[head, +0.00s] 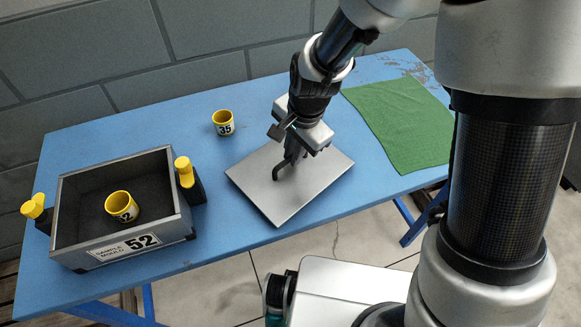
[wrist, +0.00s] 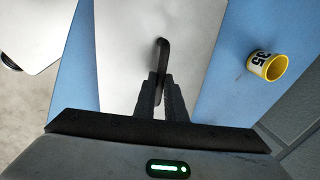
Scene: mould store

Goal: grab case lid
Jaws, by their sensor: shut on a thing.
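The case lid (head: 308,180) is a flat grey metal plate with a dark bar handle (wrist: 162,52). It lies at or just above the blue table; I cannot tell if it touches. My gripper (head: 290,162) is above the lid and shut on its handle. In the wrist view, the fingers (wrist: 160,88) close around the handle, with the lid (wrist: 120,55) beneath. The open case (head: 187,222), dark inside and labelled "SAMPLE MOULD 52", stands at the table's left. A yellow cup numbered 52 (head: 121,206) sits in it. Yellow-topped black clamps (head: 186,172) stand at its two sides.
A yellow cup numbered 35 (head: 223,123) stands on the blue table (head: 225,215) behind the lid; it also shows in the wrist view (wrist: 268,65). A green cloth (head: 400,122) lies at the right. Bare table lies between case and lid. A block wall is behind.

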